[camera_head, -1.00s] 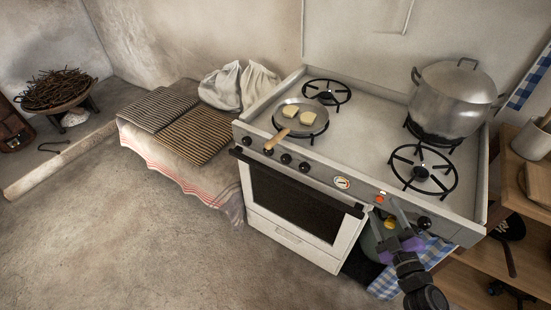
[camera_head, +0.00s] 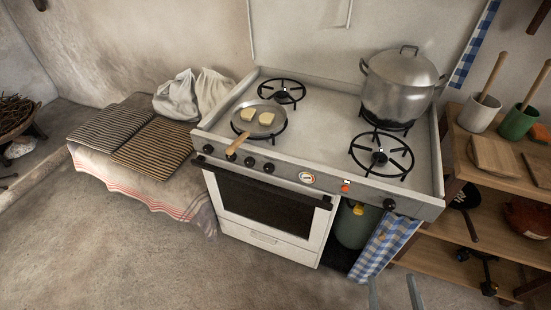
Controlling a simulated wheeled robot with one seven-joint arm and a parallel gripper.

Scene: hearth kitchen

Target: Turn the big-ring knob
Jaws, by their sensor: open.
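The white stove (camera_head: 300,185) has several black knobs on its front panel. Left of the dial are knobs (camera_head: 208,149), (camera_head: 249,162) and (camera_head: 268,168), with another partly under the pan handle. A single knob (camera_head: 389,204) sits apart at the right end of the panel, right of the red light (camera_head: 345,188). No label shows which one is the big-ring knob. My gripper (camera_head: 394,293) is at the bottom edge of the view, with only its two fingers showing. It is open and empty, below the right-end knob in the picture and apart from it.
A frying pan (camera_head: 268,116) with two pale pieces sits on the front left burner, its wooden handle (camera_head: 240,144) over the front edge. A large lidded pot (camera_head: 398,88) stands at the back right. A green gas bottle (camera_head: 352,228) and checked cloth (camera_head: 385,243) are below; wooden shelves (camera_head: 440,250) stand right.

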